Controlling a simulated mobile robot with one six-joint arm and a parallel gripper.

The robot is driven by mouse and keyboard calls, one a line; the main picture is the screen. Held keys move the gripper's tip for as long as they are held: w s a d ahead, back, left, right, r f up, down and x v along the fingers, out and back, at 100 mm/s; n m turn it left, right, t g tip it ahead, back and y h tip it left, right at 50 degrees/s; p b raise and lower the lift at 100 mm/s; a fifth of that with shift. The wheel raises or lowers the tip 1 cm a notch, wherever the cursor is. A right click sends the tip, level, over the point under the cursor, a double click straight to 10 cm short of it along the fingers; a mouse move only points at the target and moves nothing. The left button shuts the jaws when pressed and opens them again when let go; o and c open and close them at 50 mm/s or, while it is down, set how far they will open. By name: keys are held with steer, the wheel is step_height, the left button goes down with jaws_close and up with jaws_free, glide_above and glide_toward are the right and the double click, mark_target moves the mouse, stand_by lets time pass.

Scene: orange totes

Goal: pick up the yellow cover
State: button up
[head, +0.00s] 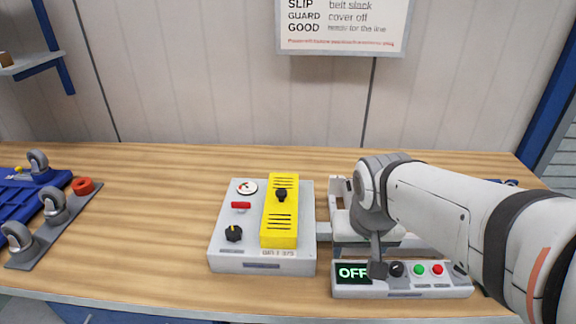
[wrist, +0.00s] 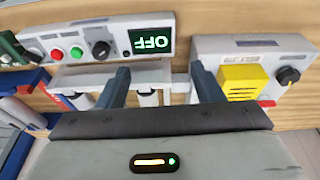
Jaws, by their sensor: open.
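The yellow cover (head: 281,228) is a long box with dark slots and a black knob on top. It sits on the right part of a grey machine box (head: 228,258) on the wooden table. In the wrist view the yellow cover (wrist: 242,82) shows partly, right of my gripper's fingers. My gripper (wrist: 158,80) is open and empty, over the roller section beside the grey box, apart from the cover. In the head view my arm hides most of the gripper.
A control panel (head: 403,291) reading OFF, with a black knob and green and red buttons, stands at the front right. Casters on a grey plate (head: 70,216), a red ring (head: 83,186) and a blue tray (head: 18,203) lie at the left. The table between them and the grey box is clear.

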mark_target(281, 201)
steer(key=o, duration=0.4)
steer(key=shift+t, duration=0.4)
steer(key=w+a, duration=0.2)
steer(key=w, duration=0.2)
steer(key=w+a, duration=0.2)
steer(key=w, duration=0.2)
steer(key=w+a, duration=0.3)
steer(key=w, duration=0.1)
steer(key=shift+w+r+p, duration=0.2)
steer(key=shift+p, duration=0.15)
steer(key=o, duration=0.4)
steer(key=shift+t, duration=0.3)
steer(key=w+a, duration=0.2)
steer(key=w+a+f, duration=0.1)
steer(key=w+a, duration=0.4)
steer(key=shift+w+a+f, duration=0.2)
steer(key=shift+a+f, duration=0.15)
steer(key=shift+f, duration=0.05)
steer(key=shift+w+a+f, duration=0.2)
steer(key=shift+a+f, duration=0.05)
steer(key=shift+s+p+x, duration=0.25)
steer(key=shift+p+x, duration=0.15)
steer(key=shift+x, duration=1.45)
steer(key=shift+s+p+x, duration=0.2)
steer(key=shift+p+x, duration=0.15)
steer(key=shift+x, duration=1.55)
